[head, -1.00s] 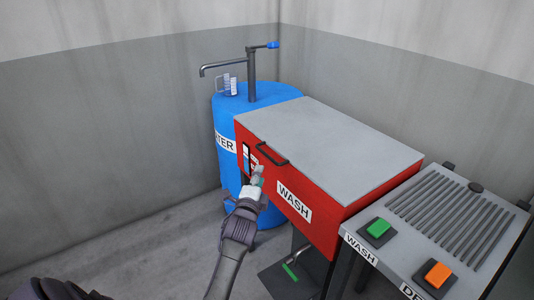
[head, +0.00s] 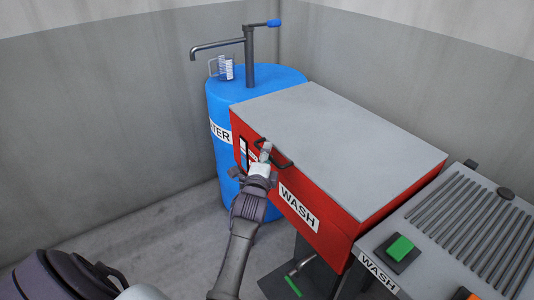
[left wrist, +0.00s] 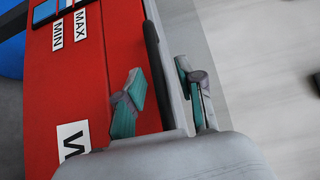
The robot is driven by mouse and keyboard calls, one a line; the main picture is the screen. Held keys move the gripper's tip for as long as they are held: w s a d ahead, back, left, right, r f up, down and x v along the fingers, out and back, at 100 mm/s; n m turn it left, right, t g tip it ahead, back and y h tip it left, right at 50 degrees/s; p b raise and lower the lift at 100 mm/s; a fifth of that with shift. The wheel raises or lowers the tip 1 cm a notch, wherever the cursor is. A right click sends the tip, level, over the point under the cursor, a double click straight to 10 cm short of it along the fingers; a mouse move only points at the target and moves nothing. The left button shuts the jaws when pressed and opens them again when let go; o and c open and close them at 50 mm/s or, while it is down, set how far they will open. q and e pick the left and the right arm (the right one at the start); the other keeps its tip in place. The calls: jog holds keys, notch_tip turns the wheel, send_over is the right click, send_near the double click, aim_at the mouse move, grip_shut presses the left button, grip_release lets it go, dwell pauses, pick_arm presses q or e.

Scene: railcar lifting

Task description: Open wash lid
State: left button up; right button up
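The wash tank (head: 330,225) is a red box with a "WASH" label, and its flat grey lid (head: 340,140) is down. A dark bar handle (head: 287,164) sits at the lid's front left edge. My left gripper (head: 265,152) is at this handle, partly covering it. In the left wrist view the left gripper (left wrist: 163,92) has its two teal-padded fingers apart. The dark handle (left wrist: 152,40) lies ahead, lined up with the gap between them. I cannot tell whether a finger touches it. My right gripper is not in view.
A blue water barrel (head: 222,165) with a tap (head: 248,60) stands behind left of the tank. A grey ribbed panel (head: 450,240) with a green button (head: 400,247) stands at the right. A green-tipped pedal (head: 293,285) is low in front. Grey walls close off the back.

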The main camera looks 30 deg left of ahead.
pick_arm(q)
jog(key=shift+c, duration=1.6)
grip_shut()
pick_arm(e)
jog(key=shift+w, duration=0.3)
